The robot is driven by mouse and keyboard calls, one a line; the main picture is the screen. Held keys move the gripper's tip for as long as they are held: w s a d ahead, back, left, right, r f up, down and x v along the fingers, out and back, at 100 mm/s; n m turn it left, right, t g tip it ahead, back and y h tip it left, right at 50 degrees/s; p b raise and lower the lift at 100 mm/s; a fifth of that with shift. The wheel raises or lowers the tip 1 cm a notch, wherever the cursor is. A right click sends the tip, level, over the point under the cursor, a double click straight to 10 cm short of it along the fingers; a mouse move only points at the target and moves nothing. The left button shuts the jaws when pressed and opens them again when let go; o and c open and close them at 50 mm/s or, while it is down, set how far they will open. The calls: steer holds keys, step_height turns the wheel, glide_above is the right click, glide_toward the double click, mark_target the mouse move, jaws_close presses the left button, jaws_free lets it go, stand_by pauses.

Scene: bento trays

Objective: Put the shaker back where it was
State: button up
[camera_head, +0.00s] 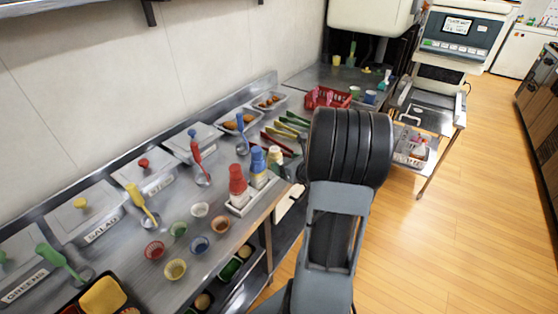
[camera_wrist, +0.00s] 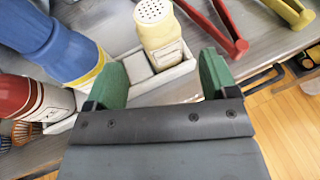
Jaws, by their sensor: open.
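A cream shaker (camera_wrist: 157,35) with a holed top stands in the end slot of a white holder (camera_wrist: 178,76) in the wrist view. My gripper (camera_wrist: 162,66) is open, its two green fingers spread apart on the left and right of the shaker's lower part. In the head view the red (camera_head: 238,185), blue (camera_head: 258,163) and cream (camera_head: 275,156) shakers stand in a row. My arm hides my gripper there.
Small sauce bowls (camera_head: 200,243) and lidded containers (camera_head: 143,175) with ladles fill the counter to the left. Coloured tongs (camera_head: 285,130) and food trays (camera_head: 238,121) lie behind the shakers. A red basket (camera_head: 327,97) stands farther back. The wooden floor (camera_head: 450,240) at right is clear.

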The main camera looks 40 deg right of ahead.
steer(key=v, duration=0.5)
steer(key=shift+s+r, duration=0.15)
steer(key=shift+s, duration=0.15)
stand_by(0.4)
steer(key=s+a+f+n+g+y+p, duration=0.1)
steer(key=s+a+n+g+y, duration=0.15)
steer(key=a+n+g, duration=0.55)
steer(key=s+a+n+g+y+p, duration=0.15)
steer(key=s+a+n, duration=0.35)
steer(key=n, duration=0.7)
steer(key=s+a+r+n+h+p, duration=0.1)
steer(key=a+r+n+h, duration=0.3)
steer(key=a+r+n, duration=0.6)
steer(key=shift+a+r+n+g+p, duration=0.2)
steer(key=shift+a+n+g+p, duration=0.3)
steer(key=shift+n, duration=2.5)
